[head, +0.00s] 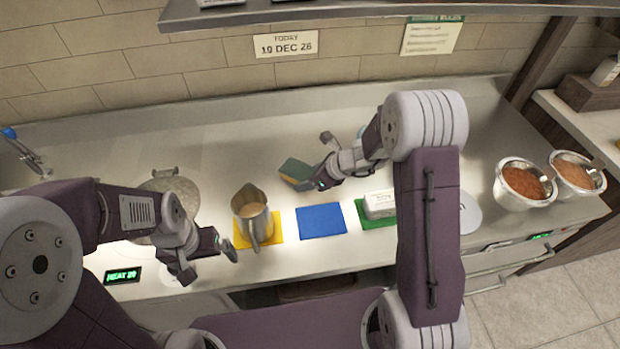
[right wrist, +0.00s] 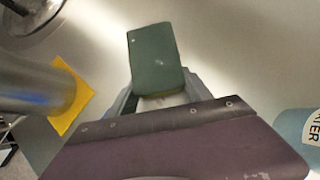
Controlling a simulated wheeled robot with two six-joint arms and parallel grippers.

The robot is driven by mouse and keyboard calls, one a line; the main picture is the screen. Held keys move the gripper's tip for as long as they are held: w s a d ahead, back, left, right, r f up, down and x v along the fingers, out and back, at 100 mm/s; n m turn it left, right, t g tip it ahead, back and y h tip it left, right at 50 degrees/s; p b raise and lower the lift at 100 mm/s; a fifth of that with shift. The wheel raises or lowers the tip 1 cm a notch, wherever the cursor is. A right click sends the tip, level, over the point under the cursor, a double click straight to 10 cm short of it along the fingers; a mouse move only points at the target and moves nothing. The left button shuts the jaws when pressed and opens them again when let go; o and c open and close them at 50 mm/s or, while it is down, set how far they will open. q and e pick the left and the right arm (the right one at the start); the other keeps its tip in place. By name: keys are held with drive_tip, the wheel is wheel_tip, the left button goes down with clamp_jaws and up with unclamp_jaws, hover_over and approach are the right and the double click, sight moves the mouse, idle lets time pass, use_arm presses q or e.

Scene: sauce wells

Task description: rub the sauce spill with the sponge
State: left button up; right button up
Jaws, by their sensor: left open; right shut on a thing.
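The sponge (head: 295,170) has a dark green face and a yellowish edge. My right gripper (head: 312,170) is shut on it, over the back middle of the steel counter. In the right wrist view, the sponge (right wrist: 155,55) sticks out beyond the fingers, green face towards the camera. I cannot tell whether it touches the counter. My left gripper (head: 209,262) is open and empty near the front left, left of the metal pitcher. I see no sauce spill on the visible counter; one could be hidden by my arms or the sponge.
The metal pitcher (head: 250,207) stands on a yellow mat (head: 275,232). A blue mat (head: 321,220) is bare. A white box (head: 379,203) sits on a green mat (head: 370,220). A pot (head: 172,186) stands left; sauce bowls (head: 524,184) (head: 576,173) stand right.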

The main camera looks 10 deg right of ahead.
use_arm(q)
drive_tip(key=shift+r, duration=0.25)
use_arm(e)
drive_tip(key=shift+d+f, duration=0.1)
drive_tip(key=shift+d, duration=1.9)
use_arm(q)
wheel_tip(320, 180, up, 5)
drive_tip(key=p, duration=0.5)
drive_tip(key=shift+r+p, duration=0.1)
drive_tip(key=shift+p, duration=0.25)
use_arm(e)
wheel_tip(320, 180, up, 6)
use_arm(q)
wheel_tip(320, 180, up, 3)
drive_tip(key=p, duration=0.2)
drive_tip(key=shift+p, duration=0.3)
use_arm(e)
wheel_tip(320, 180, up, 3)
